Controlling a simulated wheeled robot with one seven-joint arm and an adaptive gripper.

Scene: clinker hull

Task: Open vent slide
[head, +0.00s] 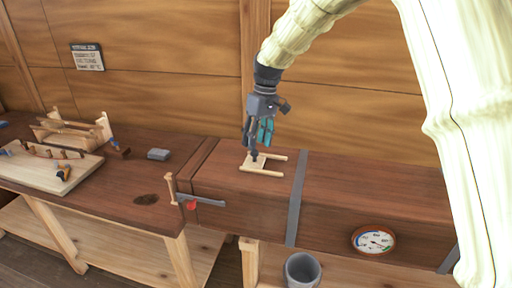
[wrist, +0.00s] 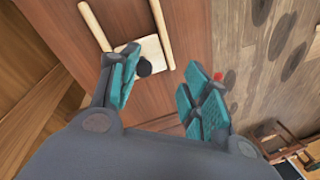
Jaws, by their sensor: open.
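The vent slide (head: 258,160) is a small pale wooden plate between two light wooden rails on top of the long brown wooden box (head: 345,185). In the wrist view the plate (wrist: 153,48) carries a dark round knob (wrist: 144,67). My gripper (head: 258,148) points down just above the plate, its teal-padded fingers open and empty. In the wrist view my gripper (wrist: 162,75) has the knob in the gap between its fingers, closer to the left one. I cannot tell whether a finger touches the knob. Any vent opening is hidden.
A clamp (head: 190,200) stands at the workbench's right end. A grey bucket (head: 302,270) stands below. The box top right of the strap is clear.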

